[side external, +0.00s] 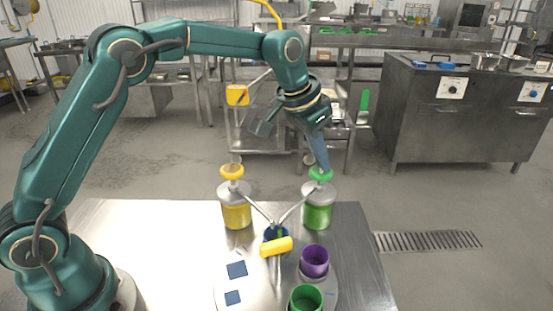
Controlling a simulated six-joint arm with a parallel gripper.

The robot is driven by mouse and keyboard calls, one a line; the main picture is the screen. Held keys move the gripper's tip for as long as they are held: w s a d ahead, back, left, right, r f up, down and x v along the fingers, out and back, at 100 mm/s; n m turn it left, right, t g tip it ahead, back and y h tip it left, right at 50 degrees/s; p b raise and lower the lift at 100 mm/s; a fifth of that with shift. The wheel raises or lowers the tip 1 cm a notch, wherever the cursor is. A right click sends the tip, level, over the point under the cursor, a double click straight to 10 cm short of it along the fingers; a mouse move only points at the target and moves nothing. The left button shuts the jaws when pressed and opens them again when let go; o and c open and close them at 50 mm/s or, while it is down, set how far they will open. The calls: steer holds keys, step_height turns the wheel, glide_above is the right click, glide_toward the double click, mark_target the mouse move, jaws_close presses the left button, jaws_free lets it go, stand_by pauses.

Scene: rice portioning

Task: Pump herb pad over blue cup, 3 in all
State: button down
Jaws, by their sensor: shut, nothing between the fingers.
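The herb pad, which I take to be the green pad (321,174), sits on top of a dispenser with green contents (317,214). My gripper (321,166) is shut and empty, pointing down with its fingertips at the green pad; I cannot tell whether they touch it. The blue cup (270,234) stands between the two dispensers, under the meeting spouts. It is partly hidden by a yellow bar in front, and its contents cannot be seen.
A dispenser with yellow contents (237,214) and a yellow pad (232,171) stands to the left. A purple cup (314,263) and a green cup (306,301) stand in front on a round plate (225,282). The yellow bar (276,247) stands near the blue cup. The metal table's left part (135,235) is clear.

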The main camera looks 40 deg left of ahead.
steer(key=shift+f, duration=0.65)
steer(key=shift+r, duration=1.5)
steer(key=shift+f, duration=0.2)
